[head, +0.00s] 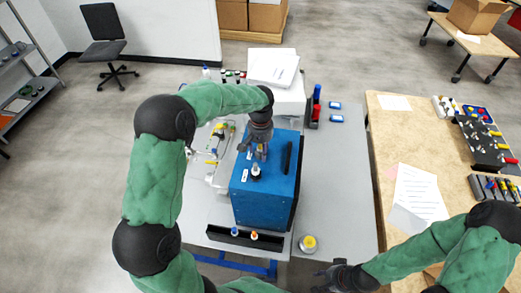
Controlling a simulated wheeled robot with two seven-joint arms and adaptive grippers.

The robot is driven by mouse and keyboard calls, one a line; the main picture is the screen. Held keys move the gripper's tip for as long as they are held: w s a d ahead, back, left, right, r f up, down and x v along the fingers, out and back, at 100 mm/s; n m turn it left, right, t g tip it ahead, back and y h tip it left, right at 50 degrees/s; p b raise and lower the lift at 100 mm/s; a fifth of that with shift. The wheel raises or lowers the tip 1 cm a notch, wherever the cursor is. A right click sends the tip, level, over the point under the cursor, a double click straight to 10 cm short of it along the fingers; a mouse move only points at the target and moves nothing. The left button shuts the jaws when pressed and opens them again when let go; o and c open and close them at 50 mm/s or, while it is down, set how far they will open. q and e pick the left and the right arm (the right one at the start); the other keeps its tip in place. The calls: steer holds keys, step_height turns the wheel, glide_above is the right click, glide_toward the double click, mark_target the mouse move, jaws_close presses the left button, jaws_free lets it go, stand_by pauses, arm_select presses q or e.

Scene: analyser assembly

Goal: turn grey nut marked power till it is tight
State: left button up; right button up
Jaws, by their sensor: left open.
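The blue analyser box (283,197) stands on the grey table, with small white labels on its top too small to read. A dark fitting with a pale tip (256,171) stands upright on the top. My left gripper (261,151) points down over the top, behind that fitting, with its fingers open. They are at or around another fitting there, mostly hidden by the fingers. I cannot tell whether they touch it, or which fitting is the grey nut marked power. My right gripper (325,279) is low in the picture, off the table's front right; its finger opening is unclear.
A black handle (287,158) lies along the box top, right of the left gripper. A dark tray (215,232) with small bottles is in front. A round yellow-topped item (309,243) sits front right. White equipment with papers (273,67) stands behind. The grey table's right side is mostly clear.

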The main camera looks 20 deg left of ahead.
arm_select(q)
jaws_close()
steer(key=m+p, duration=0.1)
steer(key=m, duration=0.3)
steer(key=m+p, duration=0.2)
steer(key=m, duration=0.3)
steer(key=shift+m, duration=0.3)
jaws_free()
steer(key=shift+r, duration=0.1)
steer(key=shift+r+p, duration=3.05)
steer(key=shift+r, duration=1.9)
steer(key=shift+f, duration=0.15)
